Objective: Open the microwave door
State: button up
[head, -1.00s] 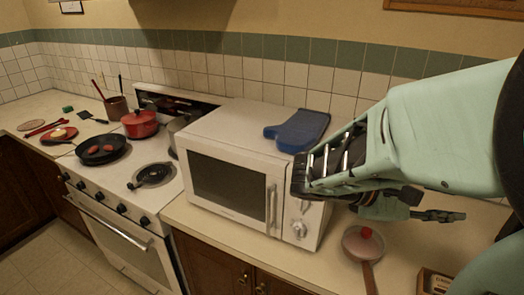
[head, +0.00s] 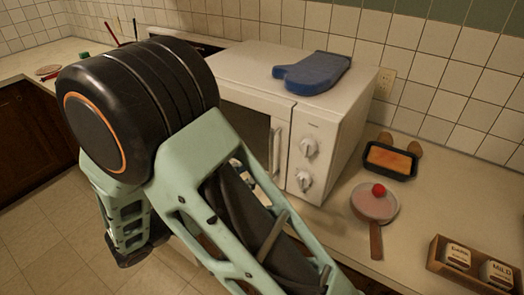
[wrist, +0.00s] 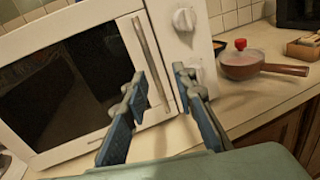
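The white microwave (head: 330,145) stands on the counter with its dark-windowed door shut. In the wrist view the microwave door (wrist: 60,95) fills the left side, and the handle (wrist: 146,50) runs down between my two fingers. My gripper (wrist: 159,80) is open and empty, pointing at the handle; I cannot tell whether the fingertips reach around it or are still in front of it. In the head view my arm hides my gripper and much of the door.
A blue mitt (head: 312,73) lies on the microwave. To its right are a lidded pan (head: 374,204), a dark tray with orange food (head: 390,160) and a wooden box with jars (head: 440,262). Two knobs (head: 306,148) sit right of the handle. Open floor (head: 50,240) lies at lower left.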

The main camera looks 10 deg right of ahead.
aim_at(270, 158)
jog(key=shift+n+t, duration=0.5)
jog(key=x, duration=0.3)
jog(key=p+x, duration=0.1)
jog(key=x, duration=0.2)
jog(key=w+f+x, duration=0.1)
jog(key=x, duration=0.2)
jog(key=shift+w+a+f+p, duration=0.1)
jog(key=shift+w+p, duration=0.05)
jog(key=shift+p, duration=0.15)
grip_shut()
